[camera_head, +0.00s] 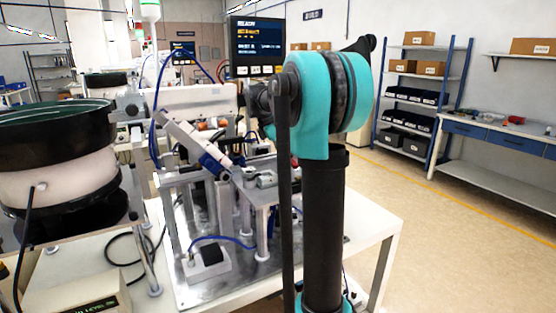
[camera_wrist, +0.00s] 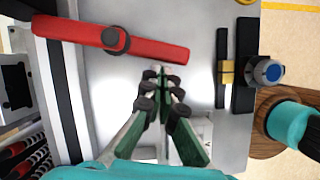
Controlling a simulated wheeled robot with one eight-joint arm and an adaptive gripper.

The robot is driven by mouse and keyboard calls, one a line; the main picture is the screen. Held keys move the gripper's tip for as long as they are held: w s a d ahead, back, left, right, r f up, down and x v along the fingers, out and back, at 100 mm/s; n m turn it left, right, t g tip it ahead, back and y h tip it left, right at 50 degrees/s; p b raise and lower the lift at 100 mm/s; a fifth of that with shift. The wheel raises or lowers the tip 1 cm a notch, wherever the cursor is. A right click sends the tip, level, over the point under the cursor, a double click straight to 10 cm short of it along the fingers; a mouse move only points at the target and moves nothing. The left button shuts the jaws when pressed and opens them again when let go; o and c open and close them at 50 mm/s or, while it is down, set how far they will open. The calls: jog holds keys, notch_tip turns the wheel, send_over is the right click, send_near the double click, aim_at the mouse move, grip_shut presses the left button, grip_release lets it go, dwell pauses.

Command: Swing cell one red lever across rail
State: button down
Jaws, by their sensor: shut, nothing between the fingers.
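The red lever (camera_wrist: 160,50) lies slanted across the top of the wrist view, turning on a dark round pivot. Its left end reaches over a dark and white strip (camera_wrist: 72,100) that may be the rail. My gripper (camera_wrist: 161,72) is shut and empty, with its fingertips just below the lever's right half in the picture. Whether they touch the lever, I cannot tell. In the head view my arm covers the middle of the cell, and I cannot make out the lever or my gripper there.
A black fitting with a blue knob (camera_wrist: 268,71) stands right of my gripper. In the head view, a bowl feeder (camera_head: 60,180) stands at left, beside the metal fixture plate (camera_head: 215,285) on a white table. A display (camera_head: 257,42) rises behind. Floor at right is clear.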

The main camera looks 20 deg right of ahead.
jog(key=shift+d, duration=0.1)
jog(key=shift+s+d+n+t, duration=0.3)
jog(key=shift+d+n, duration=0.15)
jog(key=shift+n, duration=0.25)
jog(key=shift+s+d, duration=0.1)
jog(key=shift+d, duration=0.25)
jog(key=shift+a, duration=0.1)
